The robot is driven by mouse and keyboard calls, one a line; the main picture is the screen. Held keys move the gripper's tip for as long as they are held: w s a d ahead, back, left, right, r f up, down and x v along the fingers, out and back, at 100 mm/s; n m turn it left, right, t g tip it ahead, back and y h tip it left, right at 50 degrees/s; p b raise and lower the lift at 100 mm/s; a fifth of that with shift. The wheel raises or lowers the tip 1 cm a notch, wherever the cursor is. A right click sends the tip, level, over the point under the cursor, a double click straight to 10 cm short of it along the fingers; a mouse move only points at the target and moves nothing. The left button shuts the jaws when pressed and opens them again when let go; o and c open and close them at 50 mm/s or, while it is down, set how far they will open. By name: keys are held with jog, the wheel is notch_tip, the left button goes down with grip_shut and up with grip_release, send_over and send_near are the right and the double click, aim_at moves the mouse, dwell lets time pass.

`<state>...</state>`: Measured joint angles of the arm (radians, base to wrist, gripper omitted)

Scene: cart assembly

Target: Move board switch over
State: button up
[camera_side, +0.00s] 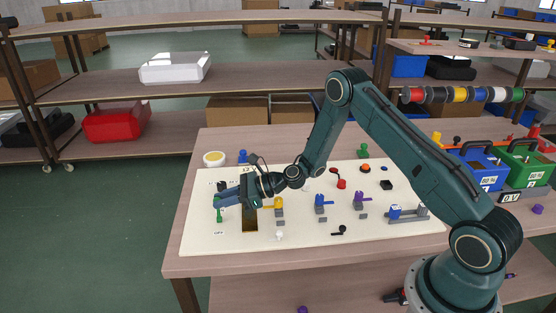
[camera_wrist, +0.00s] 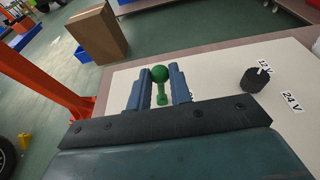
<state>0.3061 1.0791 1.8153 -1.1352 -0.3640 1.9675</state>
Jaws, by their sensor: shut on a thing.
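The board switch is a green ball-topped lever (camera_side: 219,213) near the left edge of the cream board (camera_side: 200,240), with an "OFF" label below it in the side view. In the wrist view the green lever (camera_wrist: 160,76) stands between the two blue fingers. My gripper (camera_side: 222,198) is shut on it, low over the left part of the board; its fingers also show in the wrist view (camera_wrist: 160,88). The fingers partly hide the lever's upper part in the side view.
A black knob (camera_wrist: 256,80) marked 12 V and 24 V sits right of the switch in the wrist view. Yellow (camera_side: 279,203), blue (camera_side: 321,201) and purple (camera_side: 359,198) valve-like parts stand right of my gripper. Blue (camera_side: 480,167) and green (camera_side: 524,163) battery boxes are at the right.

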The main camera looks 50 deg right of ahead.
jog(key=shift+d, duration=0.1)
jog(key=shift+w+d+f, duration=0.3)
jog(key=shift+w+d, duration=0.25)
jog(key=shift+w, duration=0.05)
jog(key=o, duration=0.8)
jog(key=shift+o, duration=0.2)
jog(key=shift+s, duration=0.1)
jog(key=v, duration=1.3)
jog(key=shift+d+r, duration=0.25)
jog(key=shift+s, duration=0.15)
